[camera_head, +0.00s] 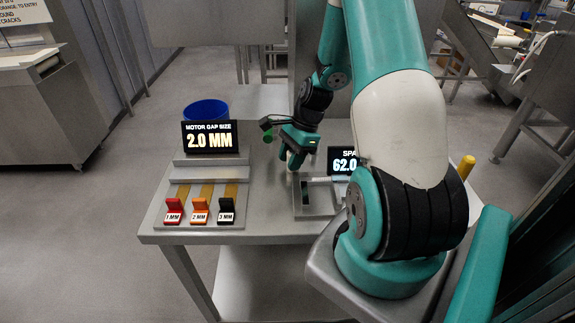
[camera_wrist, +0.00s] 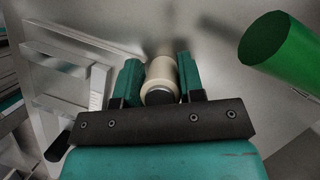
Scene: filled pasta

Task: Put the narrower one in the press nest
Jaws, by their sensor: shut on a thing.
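My gripper (camera_head: 293,160) is over the steel table, left of the metal frame. In the wrist view my gripper (camera_wrist: 158,82) is shut on a cream cylinder (camera_wrist: 162,70) with a dark end, held between the two teal fingers. A green cylinder (camera_wrist: 281,43) stands apart to the right and looks wider, though it may be nearer the camera. The green cylinder (camera_head: 267,136) shows small beside my gripper in the head view. A metal frame with a slot (camera_head: 315,208), perhaps the press nest, is partly hidden by my arm. It also shows at left in the wrist view (camera_wrist: 99,88).
A display (camera_head: 209,137) reads "MOTOR GAP SIZE 2.0 MM". Below it are red (camera_head: 173,210), orange (camera_head: 199,210) and black (camera_head: 226,210) tabs marked 1, 2 and 3 MM. A second display (camera_head: 341,161) reads "62.0", partly covered. A blue bin (camera_head: 206,109) stands behind.

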